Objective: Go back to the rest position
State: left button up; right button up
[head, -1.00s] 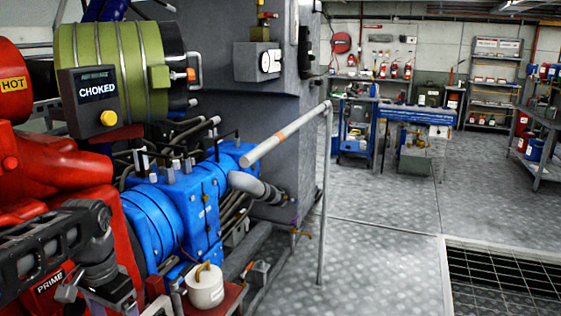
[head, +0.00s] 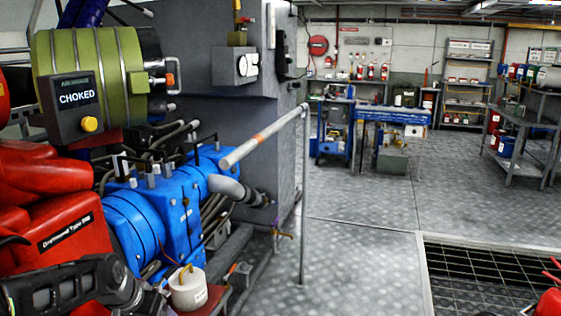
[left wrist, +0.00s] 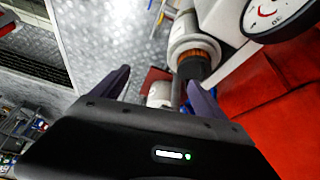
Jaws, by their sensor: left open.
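My left gripper (left wrist: 157,85) is in the left wrist view, its two dark fingers spread apart with nothing held between them. A white container and a dark pipe with an orange-brown band (left wrist: 192,68) lie beyond the fingers. In the head view my left arm (head: 60,285) crosses the bottom left corner, in front of the red engine (head: 75,225). I cannot make out its fingertips there.
The blue pump housing (head: 150,215), a white pot (head: 188,289) and a grey handrail (head: 304,200) stand near the left arm. A floor grating (head: 480,262) lies at lower right. Blue workbenches (head: 390,117) stand at the back. The middle floor is open.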

pick_arm(q)
jog(key=s+d+f+n+h+p, duration=0.2)
jog(key=s+d+f+p, duration=0.2)
jog(key=d+f, duration=1)
jog(key=s+d+f+g+p, duration=0.2)
jog(key=s+d+f, duration=0.3)
jog(key=s, duration=0.6)
jog(key=s+d+f+n+g+h+p, duration=0.1)
jog(key=s+d+f, duration=0.3)
jog(key=s, duration=0.8)
jog(key=shift+s+d+f+g+p, duration=0.25)
jog(key=shift+d+f+g+p, duration=0.15)
jog(key=shift+g+p, duration=0.4)
